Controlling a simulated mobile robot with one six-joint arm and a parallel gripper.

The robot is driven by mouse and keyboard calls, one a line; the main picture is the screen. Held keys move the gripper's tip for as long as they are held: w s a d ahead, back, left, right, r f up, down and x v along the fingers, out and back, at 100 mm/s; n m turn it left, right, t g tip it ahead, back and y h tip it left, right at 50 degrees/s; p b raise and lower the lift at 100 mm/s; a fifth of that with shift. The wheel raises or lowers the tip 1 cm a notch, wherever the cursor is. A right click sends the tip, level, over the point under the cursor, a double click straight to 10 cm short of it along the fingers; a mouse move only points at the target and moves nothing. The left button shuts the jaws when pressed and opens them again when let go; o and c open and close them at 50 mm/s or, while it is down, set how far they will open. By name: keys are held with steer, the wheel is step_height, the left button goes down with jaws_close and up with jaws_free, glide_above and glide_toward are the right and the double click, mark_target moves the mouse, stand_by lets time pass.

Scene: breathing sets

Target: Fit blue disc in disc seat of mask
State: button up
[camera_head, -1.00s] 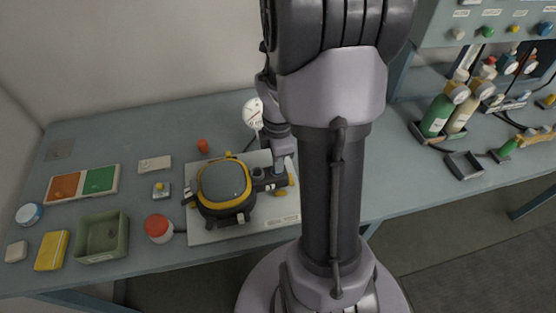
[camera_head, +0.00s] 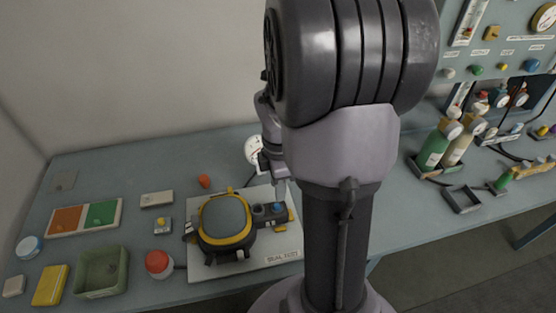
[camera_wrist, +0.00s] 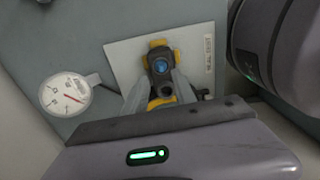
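The mask (camera_head: 225,218) with a grey visor and yellow rim lies on a pale board on the bench in the head view. The blue disc (camera_head: 278,207) sits on the dark round seat at the right of the mask. In the wrist view the blue disc (camera_wrist: 160,65) shows in a dark ring with yellow tabs around it. My gripper (camera_wrist: 162,78) has its two grey fingers spread, with the disc seen between and beyond their tips. It also shows in the head view (camera_head: 280,190), above the disc. Whether the disc is fully down cannot be told.
A round gauge (camera_wrist: 66,95) stands beside the pale board (camera_head: 275,258). A red button (camera_head: 158,263), green tray (camera_head: 101,271) and yellow block (camera_head: 50,284) lie to the left. Green and cream bottles (camera_head: 433,148) stand at the right. The bench between them is partly clear.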

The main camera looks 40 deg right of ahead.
step_height(320, 180, up, 11)
steer(key=p, duration=0.3)
steer(key=shift+f, duration=0.1)
steer(key=s+a+r+m+t+y+b, duration=0.1)
steer(key=s+a+m+t+b, duration=0.2)
steer(key=a+m, duration=0.5)
steer(key=s+a+r+m+t+y+b, duration=0.1)
steer(key=s+a+m+b, duration=0.3)
steer(key=a, duration=1.2)
steer(key=m+t, duration=0.1)
steer(key=m, duration=0.3)
steer(key=shift+a+r+t, duration=0.15)
steer(key=shift+r+t, duration=0.05)
steer(key=shift+t, duration=0.2)
